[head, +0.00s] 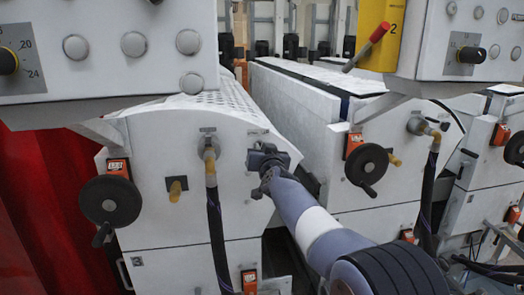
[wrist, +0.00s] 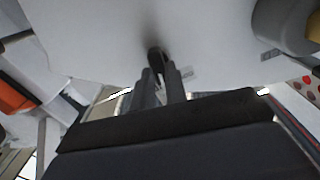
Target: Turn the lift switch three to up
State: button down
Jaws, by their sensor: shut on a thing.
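My gripper (head: 264,162) is at the white front panel of the near roller coater unit, right of the hose fitting. In the wrist view its two dark fingers (wrist: 161,80) are shut on a small black switch knob (wrist: 156,56) on the white panel, which I take to be the lift switch. The fingers cover much of the knob, so its exact turn is hard to tell. In the head view my gripper hides the switch. A small label (head: 258,131) shows just above.
Left of my gripper are a hose fitting (head: 208,152) with a hanging black hose (head: 217,240) and a black handwheel (head: 110,202). Another handwheel (head: 367,165) is on the right unit. Control boxes with a left one (head: 130,75) overhang above.

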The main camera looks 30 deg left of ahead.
jog(key=shift+d+m, duration=0.1)
jog(key=shift+m, duration=2)
jog(key=c, duration=1.4)
grip_release()
jog(key=shift+c, duration=0.2)
jog(key=shift+b, duration=0.35)
jog(key=b+v, duration=0.5)
jog(key=v, duration=0.5)
jog(key=shift+s+d, duration=0.25)
jog(key=shift+d, duration=0.05)
